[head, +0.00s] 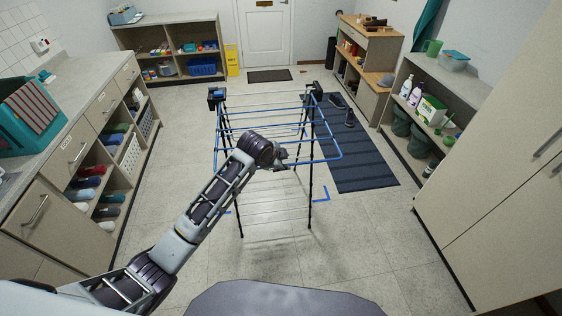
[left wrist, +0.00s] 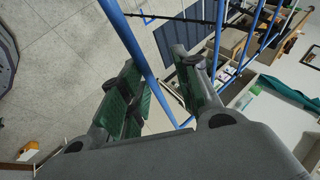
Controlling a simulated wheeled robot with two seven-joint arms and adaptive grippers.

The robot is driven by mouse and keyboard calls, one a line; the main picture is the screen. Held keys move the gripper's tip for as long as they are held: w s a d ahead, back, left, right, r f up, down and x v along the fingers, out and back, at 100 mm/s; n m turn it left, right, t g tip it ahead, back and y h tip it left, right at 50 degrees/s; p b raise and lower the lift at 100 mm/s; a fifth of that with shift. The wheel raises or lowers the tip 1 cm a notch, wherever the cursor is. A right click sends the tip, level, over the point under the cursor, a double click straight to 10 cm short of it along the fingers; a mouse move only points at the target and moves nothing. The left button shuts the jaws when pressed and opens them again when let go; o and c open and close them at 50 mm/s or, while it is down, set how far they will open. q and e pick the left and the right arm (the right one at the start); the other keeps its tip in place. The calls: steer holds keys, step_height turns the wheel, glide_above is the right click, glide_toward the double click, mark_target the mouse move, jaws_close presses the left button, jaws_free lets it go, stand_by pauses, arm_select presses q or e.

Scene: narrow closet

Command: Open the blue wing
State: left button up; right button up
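A folding drying rack with dark legs (head: 310,190) stands in the middle of the floor. Its blue wing (head: 333,143) is a frame of blue bars whose near edge faces me. My left gripper (head: 282,155) is at this near edge, a little right of its middle. In the left wrist view a blue bar (left wrist: 139,48) of the wing runs between the two green-padded fingers of the left gripper (left wrist: 160,92). The fingers stand apart, with floor showing between them; I cannot tell whether either touches the bar. My right gripper is not in view.
A counter with drawers (head: 70,150) lines the left. Shelves (head: 425,120) and a tall cabinet (head: 490,200) line the right. A dark striped mat (head: 355,165) with shoes lies right of the rack. The floor (head: 270,255) in front is clear.

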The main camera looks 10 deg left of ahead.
arm_select(q)
steer(key=shift+s+a+r, duration=0.1)
steer(key=shift+r, duration=0.1)
steer(key=v, duration=1.1)
steer(key=shift+s, duration=0.2)
steer(key=shift+s+a, duration=0.1)
stand_by(0.4)
